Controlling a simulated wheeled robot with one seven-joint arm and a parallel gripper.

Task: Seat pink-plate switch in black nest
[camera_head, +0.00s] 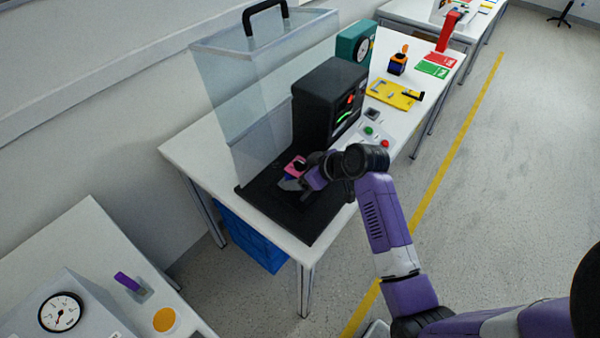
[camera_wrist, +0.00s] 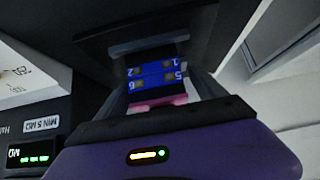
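The switch has a pink plate (camera_head: 296,163) with a black knob on top in the head view. In the wrist view its blue body (camera_wrist: 155,75) with printed numbers shows, with the pink plate's edge (camera_wrist: 158,103) below. My gripper (camera_head: 294,182) is around the switch, one grey finger on each side, and appears shut on it. The switch is over the black base (camera_head: 300,219) of the test fixture. I cannot make out the black nest clearly; my gripper and the switch cover that area. Whether the switch touches the base cannot be told.
A clear raised cover (camera_head: 235,85) with a black handle stands over the base. A black meter box (camera_head: 330,100) is close behind my gripper. Red and green buttons (camera_head: 376,137) lie to the right. The base's front part is bare.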

